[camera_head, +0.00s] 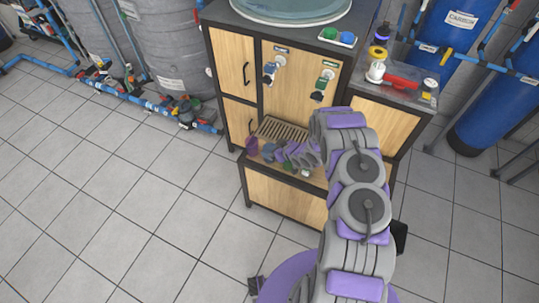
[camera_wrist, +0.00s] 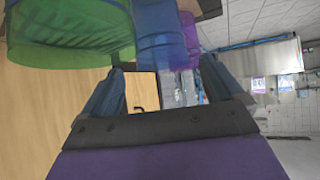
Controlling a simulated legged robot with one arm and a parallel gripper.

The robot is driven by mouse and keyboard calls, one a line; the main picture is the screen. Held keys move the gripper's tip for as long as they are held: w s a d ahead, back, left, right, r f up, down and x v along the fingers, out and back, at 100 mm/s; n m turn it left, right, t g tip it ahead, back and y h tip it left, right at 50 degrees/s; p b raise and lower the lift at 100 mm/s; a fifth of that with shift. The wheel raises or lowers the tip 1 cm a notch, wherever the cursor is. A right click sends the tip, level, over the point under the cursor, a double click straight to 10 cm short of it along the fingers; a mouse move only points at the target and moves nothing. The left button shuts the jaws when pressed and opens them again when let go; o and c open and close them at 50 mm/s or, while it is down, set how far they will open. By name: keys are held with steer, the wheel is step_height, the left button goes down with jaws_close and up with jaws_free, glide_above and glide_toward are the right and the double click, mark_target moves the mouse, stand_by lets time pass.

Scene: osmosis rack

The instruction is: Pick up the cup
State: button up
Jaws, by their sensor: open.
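Three translucent cups show at the top of the wrist view: a green cup (camera_wrist: 70,25) at the left, large and cut off by the frame edge, a blue cup (camera_wrist: 160,45) in the middle, and a purple cup (camera_wrist: 188,40) behind it. My gripper (camera_wrist: 163,70) is open, its two fingers spread on either side of the blue cup in the picture. I cannot tell whether either finger touches it. In the head view the purple cup (camera_head: 251,145) stands at the left end of the low shelf. My arm partly hides the other cups there.
A side counter (camera_head: 405,88) holds a red-handled item. Grey tanks and blue cylinders flank it. Tiled floor in front is clear.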

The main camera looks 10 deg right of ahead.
mark_target(266, 147)
steer(key=shift+w+a+f+b, duration=0.2)
steer(key=shift+w+a+f, duration=0.15)
steer(key=shift+f, duration=0.2)
steer(key=shift+w+a+f+b, duration=0.15)
steer(key=shift+w+a+f, duration=0.2)
steer(key=shift+f, duration=0.2)
steer(key=shift+w+a+f, duration=0.15)
steer(key=shift+w, duration=0.25)
steer(key=shift+c, duration=0.2)
steer(key=c, duration=1)
